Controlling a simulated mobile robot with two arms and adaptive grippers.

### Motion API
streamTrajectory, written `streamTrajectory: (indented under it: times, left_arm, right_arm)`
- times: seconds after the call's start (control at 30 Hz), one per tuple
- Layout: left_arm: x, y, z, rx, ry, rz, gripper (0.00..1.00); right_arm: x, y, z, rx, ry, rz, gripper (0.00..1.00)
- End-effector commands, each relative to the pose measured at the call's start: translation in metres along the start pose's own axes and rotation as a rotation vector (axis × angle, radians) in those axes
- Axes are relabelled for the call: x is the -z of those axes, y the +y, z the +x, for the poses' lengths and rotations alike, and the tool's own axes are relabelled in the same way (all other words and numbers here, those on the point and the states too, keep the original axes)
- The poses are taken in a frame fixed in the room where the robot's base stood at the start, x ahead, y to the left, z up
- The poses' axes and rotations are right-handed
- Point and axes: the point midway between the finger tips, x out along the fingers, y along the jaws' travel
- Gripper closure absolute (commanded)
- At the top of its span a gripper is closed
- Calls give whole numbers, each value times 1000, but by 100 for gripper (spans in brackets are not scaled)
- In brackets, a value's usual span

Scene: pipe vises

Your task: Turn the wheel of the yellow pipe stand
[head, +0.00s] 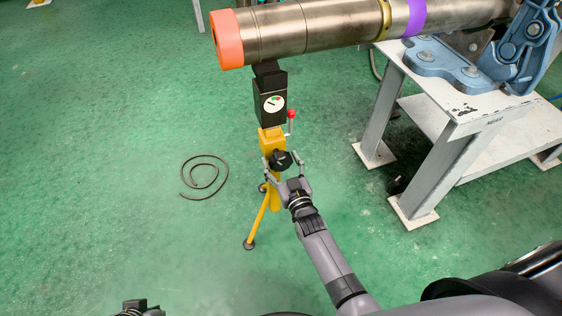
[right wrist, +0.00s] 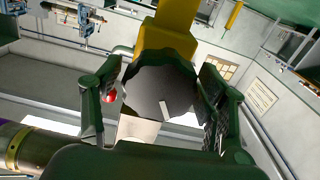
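The yellow pipe stand (head: 271,142) stands on the green floor under the near end of a large metal pipe. Its black wheel (head: 281,160) faces me, and it fills the middle of the right wrist view (right wrist: 160,92). My right gripper (head: 284,158) is at the wheel with its fingers spread, one on each side. In the right wrist view the right finger (right wrist: 215,95) is very close to the wheel's rim; whether it touches I cannot tell. A gap shows at the left finger (right wrist: 104,95). Only part of my left gripper (head: 140,309) shows at the bottom edge.
The metal pipe (head: 320,28) has an orange end and rests above the stand. A red-knobbed lever (head: 291,120) sticks up beside the wheel. A grey table (head: 470,125) with a blue vise (head: 520,50) stands to the right. A dark cable loop (head: 204,176) lies left; the floor there is otherwise free.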

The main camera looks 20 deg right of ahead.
Motion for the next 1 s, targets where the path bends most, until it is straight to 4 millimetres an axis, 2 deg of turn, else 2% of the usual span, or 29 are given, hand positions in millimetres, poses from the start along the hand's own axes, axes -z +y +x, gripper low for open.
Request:
streamTrajectory:
  times: [0.1,0.47,0.57,1.0]
  left_arm:
    - [0,0,0,-1,1,-1,100]
    - [2,0,-2,0,7,1,100]
    - [1,0,-1,0,5,1,100]
    - [0,0,-1,1,1,1,100]
  right_arm:
    - [0,0,0,1,1,0,24]
    - [0,-1,-4,1,1,-1,24]
    - [0,-1,-15,1,0,-1,24]
    - [0,0,-100,1,-1,-1,24]
